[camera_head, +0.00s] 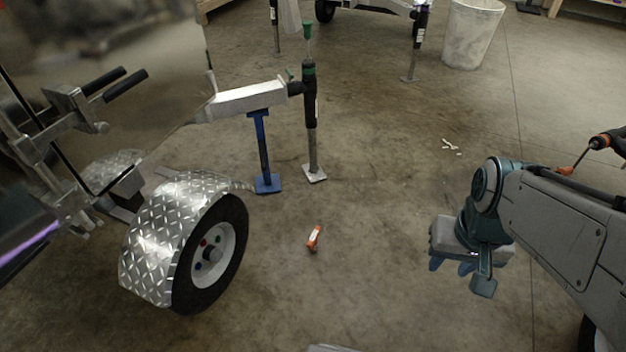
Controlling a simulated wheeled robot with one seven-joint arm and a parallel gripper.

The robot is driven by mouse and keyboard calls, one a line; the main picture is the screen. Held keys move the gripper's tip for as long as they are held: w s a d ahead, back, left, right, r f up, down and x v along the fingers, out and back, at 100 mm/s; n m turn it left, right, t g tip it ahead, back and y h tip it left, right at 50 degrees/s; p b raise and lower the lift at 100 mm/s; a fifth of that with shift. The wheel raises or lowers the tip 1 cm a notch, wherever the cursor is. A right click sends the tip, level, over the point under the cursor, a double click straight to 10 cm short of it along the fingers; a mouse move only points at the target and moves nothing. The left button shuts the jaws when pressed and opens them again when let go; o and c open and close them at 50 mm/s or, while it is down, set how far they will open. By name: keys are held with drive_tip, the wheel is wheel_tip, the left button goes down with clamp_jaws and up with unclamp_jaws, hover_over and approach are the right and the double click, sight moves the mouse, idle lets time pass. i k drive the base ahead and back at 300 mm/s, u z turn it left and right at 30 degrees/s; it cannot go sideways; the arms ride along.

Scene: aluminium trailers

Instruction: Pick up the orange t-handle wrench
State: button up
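A small orange object with a pale patch (314,238) lies on the concrete floor in the middle of the view, right of the trailer wheel. It is too small to tell for sure that it is the t-handle wrench. My gripper (452,266) hangs at the right, pointing down, well to the right of this object and apart from it. Its two blue fingertips show a gap between them with nothing visible in it. A black and orange tool-like thing (598,143) shows at the right edge, behind my arm and partly cut off.
A trailer with a diamond-plate fender (160,245) and black tyre (238,240) stands at the left. A blue stand (263,150) and a jack post (312,140) support its tongue. A pale bin (472,35) and white scraps (450,145) are farther back. Floor between my gripper and the orange object is clear.

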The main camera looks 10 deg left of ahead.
sight(312, 244)
drive_tip(key=u, duration=0.9)
drive_tip(key=i, duration=1)
